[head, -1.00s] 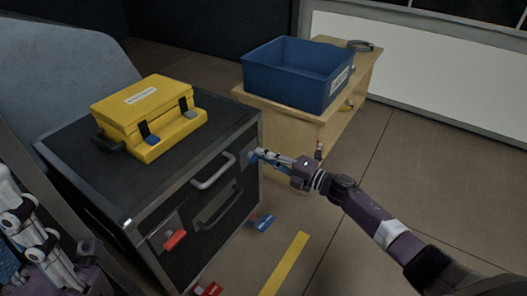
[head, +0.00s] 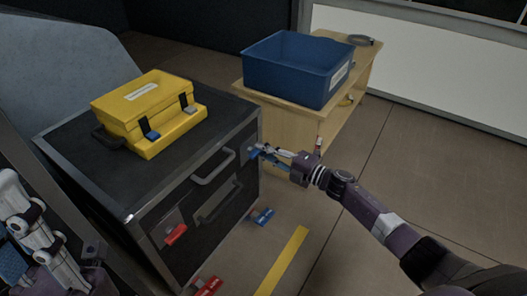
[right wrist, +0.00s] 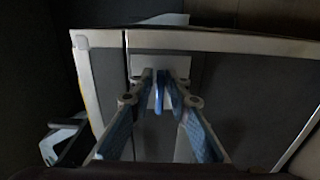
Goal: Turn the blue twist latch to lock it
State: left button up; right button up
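The blue twist latch (head: 253,154) is at the upper right corner of the black case's front (head: 222,178), on a light plate that also shows in the right wrist view (right wrist: 147,66). My right gripper (head: 266,152) is at the latch, its fingers pointing at the plate. In the right wrist view the fingertips (right wrist: 161,78) are apart, with a narrow blue piece between them that looks like the latch's handle. Firm contact cannot be seen. The fingers partly hide the latch. My left gripper (head: 25,228) is at the left edge, away from the case; its fingertips are unclear.
A yellow toolbox (head: 148,108) sits on the case. A red latch (head: 175,235) is on the case front, below a grey handle (head: 213,166). A blue bin (head: 298,72) stands on a wooden table (head: 283,122) behind. Floor at right is clear beyond a yellow strip (head: 283,260).

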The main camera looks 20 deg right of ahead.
jog(key=shift+o, duration=0.2)
jog(key=v, duration=1.2)
dwell(0.4)
